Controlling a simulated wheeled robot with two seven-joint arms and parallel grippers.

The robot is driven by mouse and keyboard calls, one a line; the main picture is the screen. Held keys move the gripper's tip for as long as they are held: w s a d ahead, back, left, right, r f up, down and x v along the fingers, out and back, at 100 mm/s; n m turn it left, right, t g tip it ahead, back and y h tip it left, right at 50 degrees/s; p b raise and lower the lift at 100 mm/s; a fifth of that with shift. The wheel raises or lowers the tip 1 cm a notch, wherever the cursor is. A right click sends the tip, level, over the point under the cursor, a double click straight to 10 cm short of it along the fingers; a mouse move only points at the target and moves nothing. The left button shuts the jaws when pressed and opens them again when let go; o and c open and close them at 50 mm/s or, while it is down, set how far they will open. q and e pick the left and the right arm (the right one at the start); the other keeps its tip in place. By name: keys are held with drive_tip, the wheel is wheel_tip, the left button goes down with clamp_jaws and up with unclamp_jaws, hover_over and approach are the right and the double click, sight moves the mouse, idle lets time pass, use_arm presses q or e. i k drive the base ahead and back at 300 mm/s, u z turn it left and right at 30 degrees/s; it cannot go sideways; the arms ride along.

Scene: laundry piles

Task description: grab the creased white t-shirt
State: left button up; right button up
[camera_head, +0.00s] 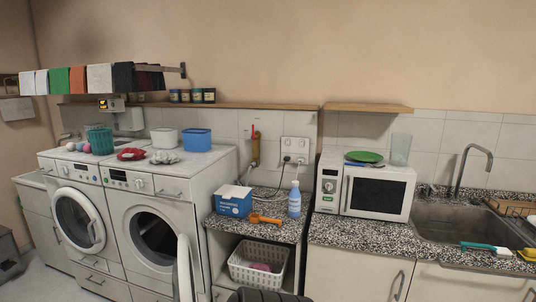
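A small crumpled whitish-grey cloth (164,157) lies on top of the right-hand front-loading machine (185,180). It may be the creased white t-shirt, but it is too small to tell. Several cloths hang from the wall rack, among them a whitish one (99,78); it looks flat rather than creased. Neither of my grippers is in view.
A red crumpled cloth (131,154), a white tub (164,138) and a blue tub (197,139) share the machine tops. The right machine's round door (184,270) stands open. A white basket (258,265) sits under the counter.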

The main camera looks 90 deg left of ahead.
sight(160, 156)
drive_tip(key=u, duration=2.85)
drive_tip(key=i, duration=1.65)
